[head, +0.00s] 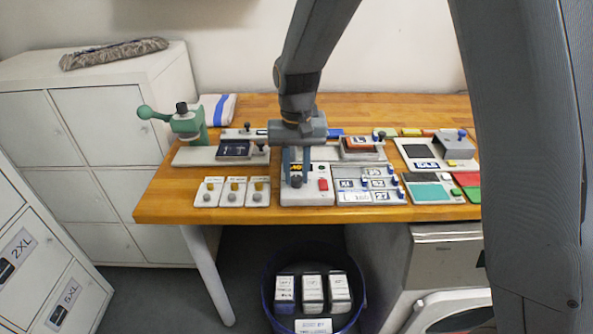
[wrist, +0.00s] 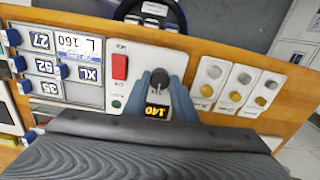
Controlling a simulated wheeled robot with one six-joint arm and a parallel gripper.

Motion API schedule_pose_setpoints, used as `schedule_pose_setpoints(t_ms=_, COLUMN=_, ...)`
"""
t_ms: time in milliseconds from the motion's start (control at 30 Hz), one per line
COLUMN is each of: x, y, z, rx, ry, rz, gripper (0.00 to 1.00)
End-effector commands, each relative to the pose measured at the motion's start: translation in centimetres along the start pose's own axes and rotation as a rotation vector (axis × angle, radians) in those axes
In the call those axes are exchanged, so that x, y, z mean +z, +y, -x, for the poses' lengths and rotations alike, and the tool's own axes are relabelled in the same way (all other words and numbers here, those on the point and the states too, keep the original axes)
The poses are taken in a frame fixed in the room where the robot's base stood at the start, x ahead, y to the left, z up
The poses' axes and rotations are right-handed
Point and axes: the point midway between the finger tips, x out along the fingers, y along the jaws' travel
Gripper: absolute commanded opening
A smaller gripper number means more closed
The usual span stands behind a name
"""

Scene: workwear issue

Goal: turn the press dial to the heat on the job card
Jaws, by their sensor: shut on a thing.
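The press dial (wrist: 155,93) is a dark knob on a white control box (wrist: 121,43). The box shows in the head view (head: 305,199), where the dial (head: 296,181) is at its front left. A small display (wrist: 156,111) beside the dial reads 140 in orange, upside down in the wrist view. My gripper (wrist: 158,84) points down at the box, its blue-grey fingers shut on the dial from both sides; it also shows in the head view (head: 296,172). The job card (wrist: 76,42) lies in a grey tray next to the box and reads L and 160.
The box has a red button (wrist: 120,66) and a small green light (wrist: 116,103). Grey trays of number tags (wrist: 40,41) stand on one side, three white plates with round knobs (wrist: 205,88) on the other. A green lever tool (head: 186,123) stands at the table's back left.

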Motion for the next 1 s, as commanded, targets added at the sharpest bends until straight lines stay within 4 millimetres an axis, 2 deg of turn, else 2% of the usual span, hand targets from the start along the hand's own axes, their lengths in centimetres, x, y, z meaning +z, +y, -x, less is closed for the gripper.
schedule_pose_setpoints(t_ms=600, x=-0.25, y=-0.07, z=0.21, rx=-0.002, ry=0.007, rz=-0.05, gripper=0.02)
schedule_pose_setpoints(t_ms=633, x=-0.25, y=-0.08, z=0.21, rx=-0.002, ry=0.007, rz=-0.05, gripper=0.26)
schedule_pose_setpoints(t_ms=733, x=-0.22, y=-0.07, z=0.19, rx=-0.002, ry=0.006, rz=-0.05, gripper=0.43)
schedule_pose_setpoints(t_ms=1000, x=-0.11, y=-0.03, z=0.1, rx=-0.001, ry=0.003, rz=-0.049, gripper=0.43)
